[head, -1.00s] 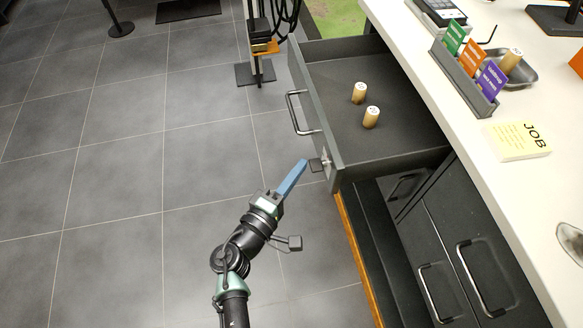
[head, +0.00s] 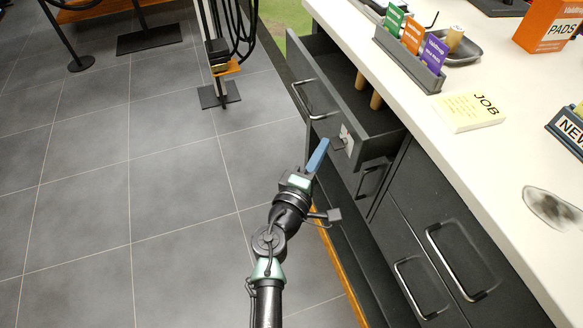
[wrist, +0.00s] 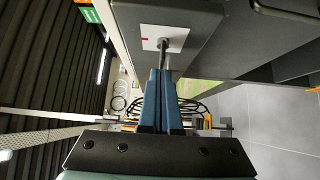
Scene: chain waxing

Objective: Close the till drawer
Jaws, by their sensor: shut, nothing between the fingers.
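The till drawer (head: 335,93) is the top drawer under the white counter. It stands partly open, with a bar handle (head: 308,100) on its front and a pale lock plate with a key (head: 345,139) near the front's near end. Two wooden rolls (head: 369,94) stand inside, partly hidden by the drawer front. My gripper (head: 322,149) is shut and empty, its blue fingers up against the drawer front by the key. In the wrist view the fingertips (wrist: 162,75) are at the key and lock plate (wrist: 165,37); I cannot tell whether they touch.
The counter (head: 480,150) carries a card rack (head: 410,60), a JOB notepad (head: 468,110) and an orange PADS box (head: 548,28). Closed drawers with handles (head: 455,262) are below. A stand with cables (head: 218,70) is behind.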

